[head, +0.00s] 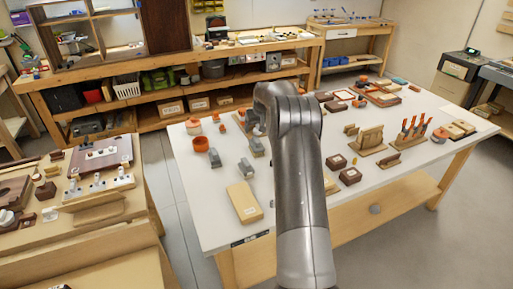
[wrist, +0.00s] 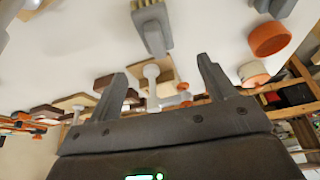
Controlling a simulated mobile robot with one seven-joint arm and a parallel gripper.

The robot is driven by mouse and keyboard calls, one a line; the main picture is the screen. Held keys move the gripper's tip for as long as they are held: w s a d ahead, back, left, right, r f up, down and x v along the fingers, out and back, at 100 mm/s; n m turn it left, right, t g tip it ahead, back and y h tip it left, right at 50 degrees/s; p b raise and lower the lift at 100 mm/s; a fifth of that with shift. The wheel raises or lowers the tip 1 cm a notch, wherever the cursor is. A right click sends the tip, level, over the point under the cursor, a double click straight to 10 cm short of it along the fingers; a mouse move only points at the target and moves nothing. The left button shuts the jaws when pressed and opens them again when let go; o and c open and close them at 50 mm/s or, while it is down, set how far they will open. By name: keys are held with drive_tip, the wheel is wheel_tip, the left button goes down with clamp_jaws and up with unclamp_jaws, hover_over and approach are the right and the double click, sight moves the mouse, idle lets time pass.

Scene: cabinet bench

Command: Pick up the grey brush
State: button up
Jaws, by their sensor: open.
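The grey brush (wrist: 156,37) lies on the white table at the top middle of the wrist view, with pale bristles at its upper end. A grey piece that looks like it shows in the head view (head: 257,147), just left of my arm. My gripper (wrist: 160,77) is open, with its two fingers apart and nothing held between them. The brush is beyond the fingertips, apart from them.
An orange cup (wrist: 269,39) and a paler cup (wrist: 253,73) stand right of the brush in the wrist view. Another grey piece (head: 215,159) stands to the left in the head view. A tan block (head: 244,201) lies near the table's front edge, with bare table around it.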

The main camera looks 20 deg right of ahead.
sight(257, 140)
drive_tip(key=x, duration=0.6)
drive_tip(key=shift+d, duration=0.2)
drive_tip(key=x, duration=0.4)
drive_tip(key=shift+s+d+f, duration=0.1)
drive_tip(key=shift+s, duration=0.1)
drive_tip(key=shift+w+f, duration=0.3)
drive_tip(key=shift+f, duration=0.3)
drive_tip(key=c, duration=1.1)
drive_tip(key=shift+r, duration=0.1)
